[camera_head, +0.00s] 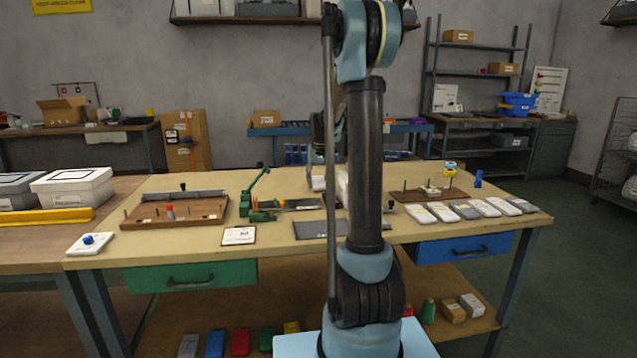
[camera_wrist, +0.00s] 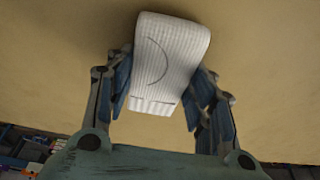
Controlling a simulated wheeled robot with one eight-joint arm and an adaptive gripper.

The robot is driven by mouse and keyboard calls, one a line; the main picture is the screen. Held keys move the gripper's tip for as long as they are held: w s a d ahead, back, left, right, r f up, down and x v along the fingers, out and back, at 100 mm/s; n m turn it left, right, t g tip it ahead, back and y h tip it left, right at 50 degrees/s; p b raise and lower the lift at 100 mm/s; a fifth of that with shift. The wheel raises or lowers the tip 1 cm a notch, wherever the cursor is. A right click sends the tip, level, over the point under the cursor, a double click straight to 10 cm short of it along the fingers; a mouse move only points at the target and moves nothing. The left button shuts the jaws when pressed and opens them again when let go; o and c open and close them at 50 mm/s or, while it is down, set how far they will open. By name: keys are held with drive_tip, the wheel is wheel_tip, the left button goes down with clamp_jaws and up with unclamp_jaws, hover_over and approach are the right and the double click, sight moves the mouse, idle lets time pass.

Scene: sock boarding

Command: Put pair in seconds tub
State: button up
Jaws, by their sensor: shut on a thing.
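In the wrist view my gripper (camera_wrist: 162,74) is shut on a white ribbed sock pair (camera_wrist: 168,55). The pair is folded, with a dark curved line on its face, and sits between the two blue finger pads. Plain tan surface fills the background behind it. In the head view my arm hides the gripper; a bit of white shows beside the arm at the table's middle, and I cannot tell what it is. No tub is readable as the seconds tub; a blue tub (camera_head: 517,103) stands on the back right bench.
The tan worktable (camera_head: 140,225) holds a wooden peg board (camera_head: 150,212), a green lever press (camera_head: 248,195) and a label card (camera_head: 239,236). Several white and grey folded pairs (camera_head: 443,212) lie in a row at right. Lidded grey boxes (camera_head: 73,190) stand on the left table.

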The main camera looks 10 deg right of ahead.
drive_tip(key=o, duration=1.1)
drive_tip(key=shift+o, duration=0.2)
